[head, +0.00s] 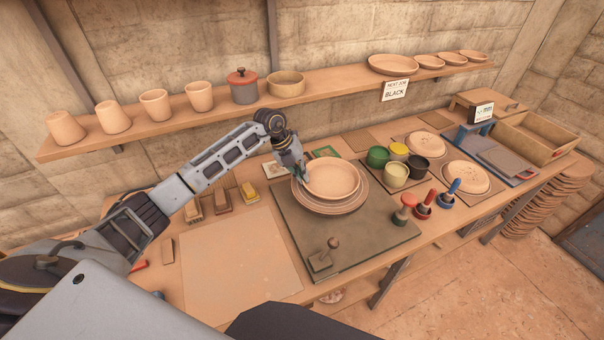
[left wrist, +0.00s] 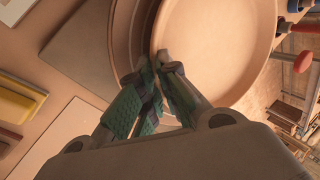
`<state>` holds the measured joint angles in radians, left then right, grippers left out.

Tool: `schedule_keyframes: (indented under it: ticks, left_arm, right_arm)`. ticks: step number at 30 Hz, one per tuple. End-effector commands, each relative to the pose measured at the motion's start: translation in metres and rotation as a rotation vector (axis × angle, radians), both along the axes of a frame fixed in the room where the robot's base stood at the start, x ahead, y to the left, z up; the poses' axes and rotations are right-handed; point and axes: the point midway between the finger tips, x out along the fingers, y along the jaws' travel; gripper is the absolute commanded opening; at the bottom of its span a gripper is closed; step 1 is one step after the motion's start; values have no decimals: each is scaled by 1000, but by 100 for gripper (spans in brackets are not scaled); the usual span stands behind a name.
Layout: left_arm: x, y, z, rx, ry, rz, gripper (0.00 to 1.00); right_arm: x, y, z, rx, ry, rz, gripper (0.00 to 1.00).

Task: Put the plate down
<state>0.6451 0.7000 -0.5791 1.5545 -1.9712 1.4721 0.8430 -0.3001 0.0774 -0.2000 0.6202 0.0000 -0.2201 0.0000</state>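The plate (head: 333,177) is a round, pinkish clay dish with a raised rim. It is over a wider clay plate (head: 357,201) on a dark grey-green board (head: 375,230); I cannot tell whether the two touch. My left gripper (head: 304,175) is at the plate's left rim. In the left wrist view, the fingertips (left wrist: 163,62) are close together with the rim of the plate (left wrist: 215,45) pinched between them. The plate looks about level. My right gripper is not in view.
A stamp-like tool (head: 325,258) stands at the board's front left. Paint pots (head: 396,174) and coloured-handled tools (head: 424,207) are to the right. A pale flat sheet (head: 240,262) lies clear at left. A shelf (head: 220,112) holds pottery behind.

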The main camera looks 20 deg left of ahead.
Motion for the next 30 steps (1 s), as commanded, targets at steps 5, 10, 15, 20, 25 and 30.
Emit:
schedule_keyframes:
  ticks: [5, 10, 15, 20, 25, 30]
  left_arm:
    - [0, 0, -2, 0, 0, 0, 11]
    - [0, 0, -2, 0, 0, 0, 27]
    - [0, 0, -2, 0, 2, 1, 27]
    - [0, 0, -2, 0, 2, 1, 27]
    - [0, 2, 4, 1, 0, 0, 27]
    - [-3, 9, 19, 2, -2, 2, 27]
  right_arm:
    - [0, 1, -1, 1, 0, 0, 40]
    - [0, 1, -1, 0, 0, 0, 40]
    - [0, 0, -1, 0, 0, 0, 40]
    - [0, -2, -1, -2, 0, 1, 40]
    - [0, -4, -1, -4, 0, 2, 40]
    - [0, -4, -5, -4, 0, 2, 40]
